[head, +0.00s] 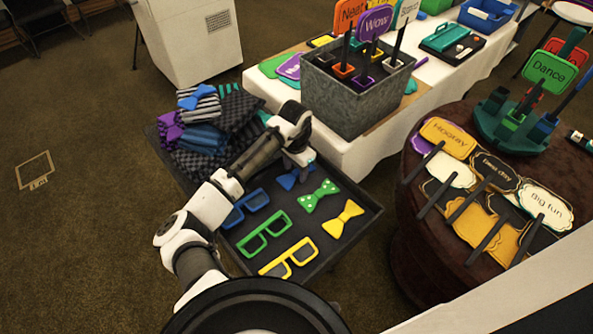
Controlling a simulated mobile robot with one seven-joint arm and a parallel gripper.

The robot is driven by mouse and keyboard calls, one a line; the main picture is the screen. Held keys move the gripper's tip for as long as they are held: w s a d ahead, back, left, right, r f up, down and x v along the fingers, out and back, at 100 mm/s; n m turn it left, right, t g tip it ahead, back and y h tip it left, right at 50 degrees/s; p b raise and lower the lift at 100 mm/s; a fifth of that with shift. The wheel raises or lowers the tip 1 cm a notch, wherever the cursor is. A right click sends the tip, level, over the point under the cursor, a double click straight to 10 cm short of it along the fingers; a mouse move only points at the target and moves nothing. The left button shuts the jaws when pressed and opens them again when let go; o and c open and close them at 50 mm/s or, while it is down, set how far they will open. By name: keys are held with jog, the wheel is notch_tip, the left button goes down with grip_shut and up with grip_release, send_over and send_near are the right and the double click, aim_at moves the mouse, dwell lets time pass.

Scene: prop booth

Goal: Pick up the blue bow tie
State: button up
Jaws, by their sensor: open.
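A blue bow tie (291,178) lies in the dark tray (355,239), at the back of a row with a green dotted bow tie and a yellow one. My gripper (299,160) is right over or beside this blue bow tie and hides part of it. The gripper is small in view and open, with nothing seen held in it. I cannot tell whether it touches the bow tie. Another blue bow tie (197,96) lies on top of the stack of folded cloths at the left.
Green dotted (318,196) and yellow (343,218) bow ties lie close in front. Blue, green (264,237) and yellow glasses lie nearby. A grey bin (345,100) with signs stands behind on a white-covered table. Folded cloths (205,140) are heaped left. A round table (430,250) is right.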

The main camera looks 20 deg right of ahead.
jog(key=shift+f, duration=0.25)
jog(key=c, duration=1.1)
jog(key=shift+o, duration=0.2)
jog(key=shift+r, duration=0.1)
